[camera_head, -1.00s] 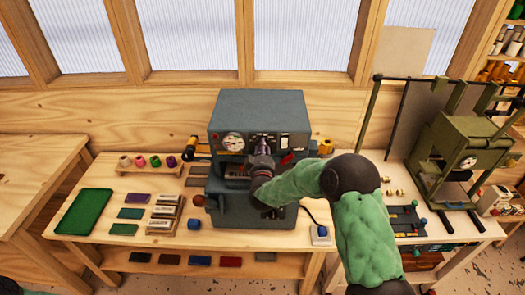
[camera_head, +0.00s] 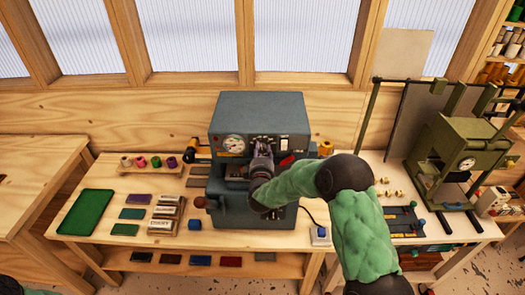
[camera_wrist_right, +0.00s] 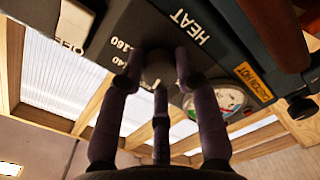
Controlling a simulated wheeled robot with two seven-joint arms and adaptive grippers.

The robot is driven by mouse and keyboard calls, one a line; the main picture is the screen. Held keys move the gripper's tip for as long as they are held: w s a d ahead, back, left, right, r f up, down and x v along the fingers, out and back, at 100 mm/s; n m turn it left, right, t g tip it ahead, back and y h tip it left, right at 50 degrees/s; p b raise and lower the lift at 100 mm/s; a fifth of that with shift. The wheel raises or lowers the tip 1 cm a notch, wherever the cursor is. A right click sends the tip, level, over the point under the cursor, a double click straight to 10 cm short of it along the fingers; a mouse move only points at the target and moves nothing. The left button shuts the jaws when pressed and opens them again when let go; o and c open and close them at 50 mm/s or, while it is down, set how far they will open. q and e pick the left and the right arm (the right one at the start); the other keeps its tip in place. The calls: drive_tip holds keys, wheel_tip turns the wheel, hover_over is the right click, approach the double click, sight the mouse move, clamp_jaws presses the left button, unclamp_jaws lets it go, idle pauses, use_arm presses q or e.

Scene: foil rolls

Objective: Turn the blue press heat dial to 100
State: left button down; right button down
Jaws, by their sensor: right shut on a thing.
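The blue-grey press (camera_head: 256,108) stands on the wooden bench. My right gripper (camera_head: 262,150) is at the upper front of the press and hides the heat dial in the head view. In the right wrist view my right gripper (camera_wrist_right: 160,80) has its dark fingers closed around the heat dial (camera_wrist_right: 158,68), a dark round knob. The HEAT label and the marks 140 and 160 show on the panel beside it. The fingers cover the rest of the scale, and I cannot read the dial's setting. My left gripper is not in view.
A round gauge (camera_head: 233,143) sits left of the dial, and a switch (camera_head: 284,142) is to its right. A green tray (camera_head: 86,211) and several small blocks lie left of the press. A green press (camera_head: 462,150) stands to the right.

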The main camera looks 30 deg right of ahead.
drive_tip(key=shift+r+n, duration=0.1)
drive_tip(key=shift+n, duration=0.2)
drive_tip(key=c, duration=0.9)
unclamp_jaws()
drive_tip(key=v, duration=1.2)
drive_tip(key=shift+w+a+f, duration=0.1)
drive_tip(key=shift+f, duration=0.1)
